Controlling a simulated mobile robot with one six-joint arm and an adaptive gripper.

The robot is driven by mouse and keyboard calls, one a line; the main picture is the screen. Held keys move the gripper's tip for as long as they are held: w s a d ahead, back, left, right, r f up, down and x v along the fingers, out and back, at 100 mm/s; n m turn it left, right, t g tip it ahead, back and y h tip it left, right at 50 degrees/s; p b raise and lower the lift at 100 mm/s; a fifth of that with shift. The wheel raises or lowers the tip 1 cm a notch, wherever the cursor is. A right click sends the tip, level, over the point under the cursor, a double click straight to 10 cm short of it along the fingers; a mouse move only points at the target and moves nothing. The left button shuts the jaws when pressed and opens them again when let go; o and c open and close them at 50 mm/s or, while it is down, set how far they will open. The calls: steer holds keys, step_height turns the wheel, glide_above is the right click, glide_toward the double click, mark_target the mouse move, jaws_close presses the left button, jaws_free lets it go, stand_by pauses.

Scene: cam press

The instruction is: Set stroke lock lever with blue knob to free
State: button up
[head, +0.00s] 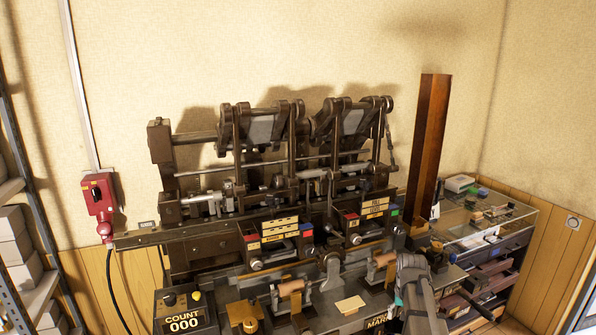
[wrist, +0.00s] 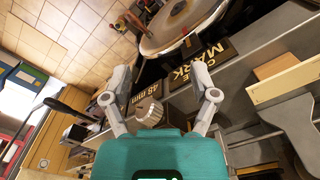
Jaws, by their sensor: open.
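My gripper (wrist: 161,72) is open and empty in the wrist view, its two grey fingers spread apart over the machine front. Between and beyond the fingers are dark plates lettered MARK and 48 mm. A dark lever (wrist: 65,107) with a rounded handle sticks out left of the left finger, apart from it. I cannot make out a blue knob on it. In the head view my grey arm reaches over the right part of the bench and hides what is behind it.
The cam press (head: 270,150) stands against the wall. A grey ribbed knob (wrist: 149,112) sits between my fingers' bases. A round disc (wrist: 180,25) lies beyond them. A tall brown post (head: 429,140) and a glass-topped cabinet (head: 500,225) stand at right; a red wall box (head: 100,200) hangs left.

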steer(key=s+a+f+n+b, duration=0.2)
steer(key=s+a+f+n, duration=0.1)
steer(key=s+a, duration=1.1)
steer(key=shift+s+f+b, duration=0.15)
steer(key=shift+s+b, duration=0.2)
steer(key=shift+s, duration=0.05)
stand_by(2.1)
